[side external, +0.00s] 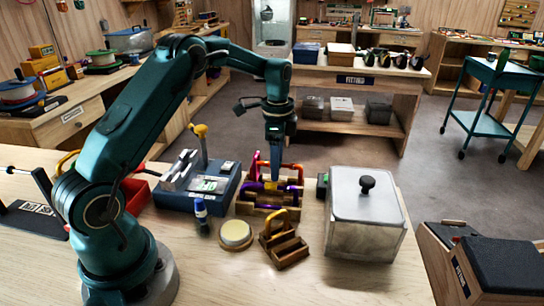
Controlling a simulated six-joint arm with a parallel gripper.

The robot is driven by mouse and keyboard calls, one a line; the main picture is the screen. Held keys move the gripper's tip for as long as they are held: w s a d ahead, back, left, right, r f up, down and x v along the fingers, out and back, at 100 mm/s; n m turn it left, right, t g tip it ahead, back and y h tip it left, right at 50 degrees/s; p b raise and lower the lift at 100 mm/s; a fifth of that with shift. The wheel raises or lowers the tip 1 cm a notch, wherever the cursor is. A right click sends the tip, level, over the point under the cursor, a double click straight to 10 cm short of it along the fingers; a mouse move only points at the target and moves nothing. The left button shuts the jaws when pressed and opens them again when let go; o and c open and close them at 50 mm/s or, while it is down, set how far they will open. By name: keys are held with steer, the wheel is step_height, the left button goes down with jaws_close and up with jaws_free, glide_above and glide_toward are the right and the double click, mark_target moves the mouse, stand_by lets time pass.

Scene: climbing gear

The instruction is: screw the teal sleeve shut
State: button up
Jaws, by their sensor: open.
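My gripper (272,178) points straight down over a wooden rack (246,209) on the bench. The rack holds coloured carabiners, among them a purple one (292,187) and a red one (297,168). The gripper's fingertips are down among the carabiners, close to a small yellow part (270,186). The fingers are open; their gap is too small to make out from this side. I cannot pick out a teal sleeve; it may be hidden by the fingers or too small to tell. Whether the fingers touch anything is unclear.
A lidded metal box (366,215) stands right of the rack. A small wooden holder (283,246) with a yellow loop and a round pale disc (236,234) lie in front. A blue device (197,183) and a blue-capped bottle (201,212) stand left. The bench's front is clear.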

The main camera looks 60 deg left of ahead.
steer(key=shift+r, duration=0.1)
steer(key=shift+r, duration=1.3)
steer(key=shift+s+d, duration=0.5)
